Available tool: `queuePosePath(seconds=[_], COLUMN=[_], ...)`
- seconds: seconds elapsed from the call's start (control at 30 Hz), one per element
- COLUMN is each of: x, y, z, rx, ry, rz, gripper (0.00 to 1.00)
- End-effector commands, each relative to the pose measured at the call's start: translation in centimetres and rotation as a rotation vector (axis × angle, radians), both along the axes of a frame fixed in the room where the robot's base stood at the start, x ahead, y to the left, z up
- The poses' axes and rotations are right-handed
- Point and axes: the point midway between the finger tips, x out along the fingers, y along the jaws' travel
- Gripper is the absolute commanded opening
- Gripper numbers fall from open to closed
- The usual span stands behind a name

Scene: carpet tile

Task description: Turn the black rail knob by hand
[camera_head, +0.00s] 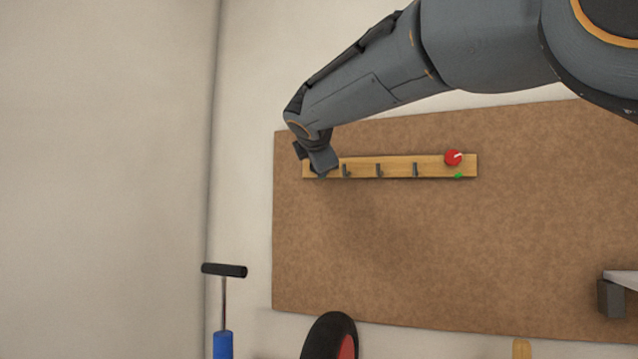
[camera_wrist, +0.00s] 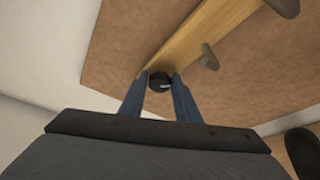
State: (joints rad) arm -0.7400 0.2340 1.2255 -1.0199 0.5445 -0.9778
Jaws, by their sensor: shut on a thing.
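The black rail knob (camera_wrist: 160,83) sits at the end of the wooden rail (camera_wrist: 205,38) in the wrist view. It shows a small light mark on its face. My gripper (camera_wrist: 159,88) has one finger on each side of the knob and is shut on it. In the head view my gripper (camera_head: 318,165) is at the rail's left end and hides the black knob there. The wooden rail (camera_head: 397,167) is fixed level on a brown board.
A red knob (camera_head: 453,157) with a white mark and a green spot (camera_head: 458,176) are at the rail's right end. Several dark hooks (camera_head: 379,170) stick out between.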

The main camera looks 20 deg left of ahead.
Motion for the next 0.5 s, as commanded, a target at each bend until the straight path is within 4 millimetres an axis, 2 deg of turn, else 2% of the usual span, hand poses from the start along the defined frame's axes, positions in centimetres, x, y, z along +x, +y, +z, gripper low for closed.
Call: queuePosePath(seconds=[0.03, 0.5], x=[0.12, 0.06], y=[-0.02, -0.1], z=[-0.54, -0.46], rx=[0.028, 0.205], ry=[-0.003, -0.015], rz=[0.001, 0.0], gripper=[0.07, 0.07])
